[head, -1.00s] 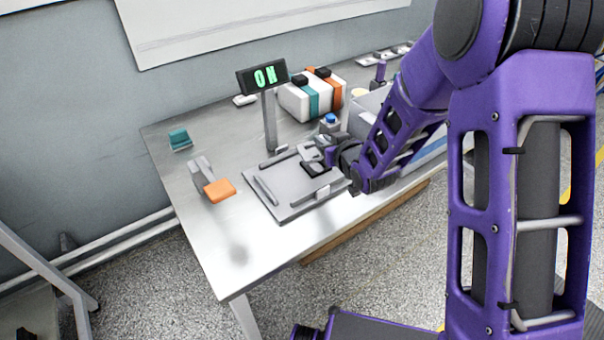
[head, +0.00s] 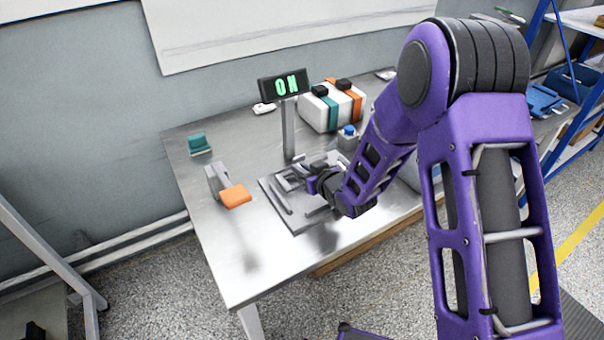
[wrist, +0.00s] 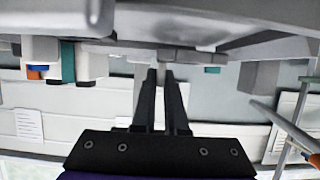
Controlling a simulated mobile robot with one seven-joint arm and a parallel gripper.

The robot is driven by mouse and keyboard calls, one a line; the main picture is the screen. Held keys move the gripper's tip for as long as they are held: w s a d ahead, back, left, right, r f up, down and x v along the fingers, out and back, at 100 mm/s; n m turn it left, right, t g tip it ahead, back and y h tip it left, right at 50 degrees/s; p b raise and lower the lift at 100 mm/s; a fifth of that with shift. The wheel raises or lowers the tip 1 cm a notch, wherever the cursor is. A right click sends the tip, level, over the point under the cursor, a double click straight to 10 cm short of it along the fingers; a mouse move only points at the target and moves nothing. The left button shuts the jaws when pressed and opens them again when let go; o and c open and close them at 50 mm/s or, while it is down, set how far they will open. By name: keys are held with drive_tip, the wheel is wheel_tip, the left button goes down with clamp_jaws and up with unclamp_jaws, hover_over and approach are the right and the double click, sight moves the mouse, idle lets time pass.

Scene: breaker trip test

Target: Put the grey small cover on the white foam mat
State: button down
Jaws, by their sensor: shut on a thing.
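My gripper (head: 308,181) is over the grey tray-like plate (head: 301,222) on the metal table in the head view. In the wrist view my gripper (wrist: 161,72) has its two dark fingers close together, shut on a grey piece at their tips, which I take for the grey small cover (wrist: 190,56). Only part of it shows there; in the head view it is hard to tell from the grey parts around the gripper. I cannot make out the white foam mat in either view.
An ON display (head: 284,86) stands on a post behind the plate. A white case with teal and orange bands (head: 331,108) and a blue-topped button (head: 348,132) are behind. An orange-handled lever (head: 235,196) and teal block (head: 199,144) are left. The front-left table is clear.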

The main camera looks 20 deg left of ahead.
drive_tip(key=shift+f, duration=0.7)
drive_tip(key=shift+f, duration=0.15)
drive_tip(key=c, duration=1)
unclamp_jaws()
drive_tip(key=shift+o, duration=0.2)
